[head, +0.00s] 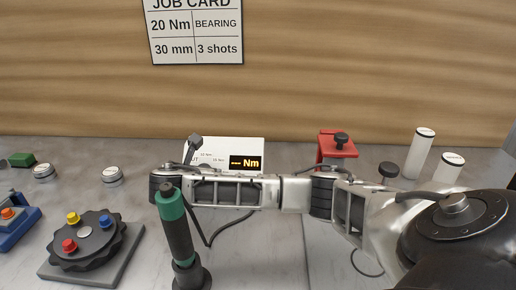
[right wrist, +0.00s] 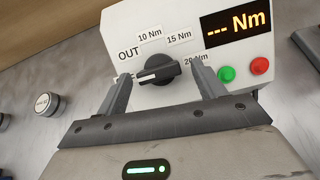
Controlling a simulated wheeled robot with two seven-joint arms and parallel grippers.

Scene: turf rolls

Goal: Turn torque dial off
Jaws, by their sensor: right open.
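The torque dial (right wrist: 158,71) is a black knob with a white pointer line on a white control box (right wrist: 112,22), seen in the right wrist view. Its pointer faces left, slightly below the OUT label. Labels for 10, 15 and 20 Nm run around it. My right gripper (right wrist: 160,69) is open, with one finger on each side of the dial; whether either touches it I cannot tell. My left gripper is not in view.
Green (right wrist: 226,74) and red (right wrist: 260,66) buttons sit right of the dial. A green-handled tool (head: 176,225) stands in front of my arm. A black rotary fixture (head: 88,240) is at left, a red stand (head: 336,145) at right. A job card (head: 195,32) reads 20 Nm.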

